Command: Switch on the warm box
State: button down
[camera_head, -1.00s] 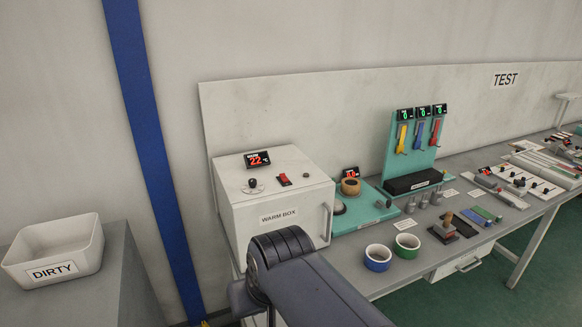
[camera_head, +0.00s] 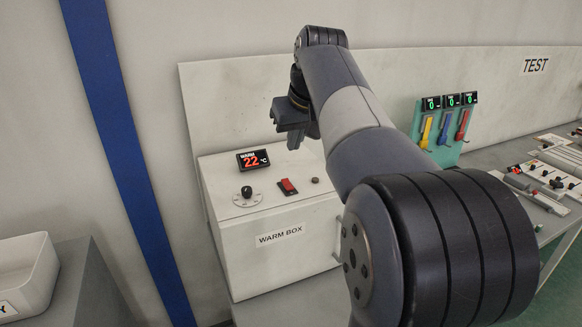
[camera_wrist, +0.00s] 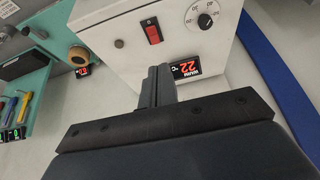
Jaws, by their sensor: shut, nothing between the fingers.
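The warm box (camera_head: 250,262) is a white cabinet against the back panel. On its top are a display (camera_head: 253,161) reading 22 °C in red, a round black knob (camera_head: 246,192) with a dial, a red rocker switch (camera_head: 287,187) and a small round button (camera_head: 315,180). My gripper (camera_head: 294,144) is shut and empty, above the back of the box top, apart from the switch. In the wrist view the shut fingers (camera_wrist: 158,72) point toward the box top, with the red switch (camera_wrist: 153,32) beyond their tips and the knob (camera_wrist: 205,21) to the right.
A white bin (camera_head: 28,272) sits at the far left. A blue wall stripe (camera_head: 110,130) runs left of the box.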

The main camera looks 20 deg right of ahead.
aim_at(287, 182)
jog(key=shift+w+d+r, duration=0.25)
jog(key=shift+w+d, duration=0.4)
jog(key=shift+f, duration=0.1)
jog(key=p+x, duration=0.1)
jog(key=x, duration=1.2)
jog(key=shift+w+f, duration=0.15)
jog(key=shift+f, duration=0.2)
jog(key=shift+f, duration=0.1)
jog(key=shift+w+f, duration=0.2)
jog(key=shift+w, duration=0.05)
jog(key=shift+s, duration=0.1)
jog(key=shift+s+r, duration=0.1)
jog(key=shift+s, duration=0.65)
